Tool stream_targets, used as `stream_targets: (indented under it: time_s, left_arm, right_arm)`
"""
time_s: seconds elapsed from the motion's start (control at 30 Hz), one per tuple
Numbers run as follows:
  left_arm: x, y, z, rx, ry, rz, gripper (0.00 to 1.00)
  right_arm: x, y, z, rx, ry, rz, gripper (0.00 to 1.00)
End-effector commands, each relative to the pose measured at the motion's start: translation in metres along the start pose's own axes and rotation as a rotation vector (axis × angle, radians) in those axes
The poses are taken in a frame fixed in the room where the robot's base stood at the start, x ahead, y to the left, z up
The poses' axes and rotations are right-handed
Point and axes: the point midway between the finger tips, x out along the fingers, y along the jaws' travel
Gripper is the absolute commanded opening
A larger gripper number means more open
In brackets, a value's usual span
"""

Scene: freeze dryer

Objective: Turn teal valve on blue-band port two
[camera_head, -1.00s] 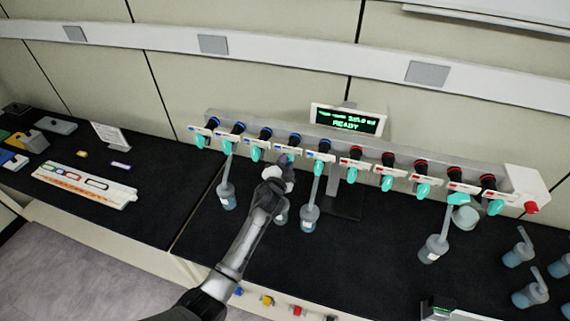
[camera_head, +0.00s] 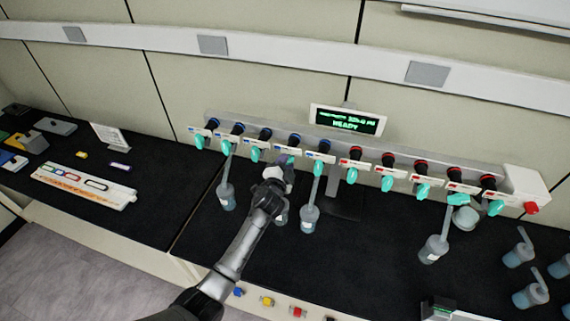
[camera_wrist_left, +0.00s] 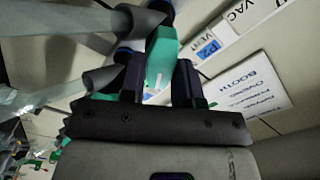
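The manifold carries a row of ports with teal valves, blue bands on the left and red bands on the right. My left gripper (camera_head: 285,167) is at the teal valve (camera_head: 287,159) of the fourth blue-band port from the left. In the left wrist view, a label reads P2 (camera_wrist_left: 209,49), with VENT and VAC nearby. The teal valve (camera_wrist_left: 161,50) lies between the two dark fingers of the left gripper (camera_wrist_left: 160,88). I cannot tell whether both fingers press on it. The gripper partly hides the valve in the head view. My right gripper is not in view.
Flasks hang on either side of my left arm, one at the left (camera_head: 226,195) and one at the right (camera_head: 309,217); another is partly hidden behind it. A display (camera_head: 347,120) reads READY. More flasks stand at the right on the black bench (camera_head: 370,260).

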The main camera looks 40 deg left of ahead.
Motion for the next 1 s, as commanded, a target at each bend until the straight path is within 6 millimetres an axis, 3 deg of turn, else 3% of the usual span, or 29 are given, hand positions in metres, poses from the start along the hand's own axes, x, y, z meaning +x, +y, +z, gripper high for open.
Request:
stream_targets:
  time_s: [0.17, 0.57, 1.0]
  left_arm:
    - [0.0, 0.0, 0.0, -0.002, 0.0, 0.0, 0.47]
    - [-0.01, 0.001, 0.001, -0.002, 0.0, 0.0, 0.47]
    - [-0.089, 0.002, 0.001, -0.003, 0.0, 0.002, 0.47]
  right_arm:
    - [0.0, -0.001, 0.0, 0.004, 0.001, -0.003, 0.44]
    - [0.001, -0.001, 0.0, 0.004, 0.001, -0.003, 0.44]
    - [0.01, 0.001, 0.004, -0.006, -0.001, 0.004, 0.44]
